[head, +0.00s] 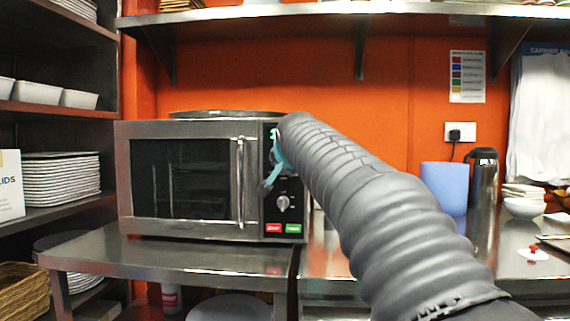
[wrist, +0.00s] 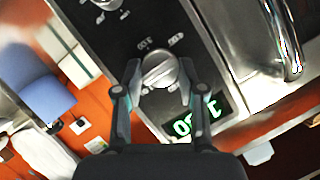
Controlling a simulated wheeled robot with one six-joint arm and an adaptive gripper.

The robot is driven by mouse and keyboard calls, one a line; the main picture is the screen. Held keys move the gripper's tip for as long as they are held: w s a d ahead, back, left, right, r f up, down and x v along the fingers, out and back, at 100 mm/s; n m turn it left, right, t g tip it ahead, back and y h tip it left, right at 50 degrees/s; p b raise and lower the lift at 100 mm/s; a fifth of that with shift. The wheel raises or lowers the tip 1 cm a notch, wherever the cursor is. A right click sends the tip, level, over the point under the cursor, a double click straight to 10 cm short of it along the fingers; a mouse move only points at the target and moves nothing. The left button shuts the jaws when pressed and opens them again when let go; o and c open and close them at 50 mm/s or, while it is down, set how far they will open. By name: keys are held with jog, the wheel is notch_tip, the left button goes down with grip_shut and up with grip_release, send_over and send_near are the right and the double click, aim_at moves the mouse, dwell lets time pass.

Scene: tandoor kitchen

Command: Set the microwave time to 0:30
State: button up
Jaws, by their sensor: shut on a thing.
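The microwave (head: 185,180) stands on a steel counter, its door shut and its control panel at the right. A green-lit display (wrist: 195,120) is upside down in the wrist view, with digits that look like 1:00 but are not fully clear. My gripper (wrist: 160,72) is shut on a round silver knob (wrist: 158,68) beside the display, one finger on each side. In the head view my gripper (head: 272,170) is at the upper panel, and my arm hides most of the display and that knob. A lower knob (head: 283,202) is free.
Red (head: 273,228) and green (head: 293,228) buttons sit below the lower knob. The vertical door handle (head: 240,180) is just left of the panel. A blue container (head: 444,188) and a steel flask (head: 483,190) stand to the right. A shelf (head: 300,14) runs above.

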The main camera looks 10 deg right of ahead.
jog(key=n+h, duration=0.1)
jog(key=n, duration=0.1)
jog(key=n+g+h, duration=0.1)
jog(key=n+h, duration=0.1)
jog(key=shift+w+a+r, duration=0.1)
jog(key=shift+w+a, duration=0.05)
jog(key=shift+a, duration=0.2)
jog(key=n+h, duration=0.1)
jog(key=n, duration=0.1)
jog(key=n+g+h, duration=0.1)
jog(key=n, duration=0.1)
jog(key=shift+a+h, duration=0.15)
jog(key=shift+h, duration=0.15)
dwell(0.5)
jog(key=o, duration=1.1)
jog(key=shift+o, duration=0.2)
jog(key=v, duration=1.2)
jog(key=shift+n, duration=0.3)
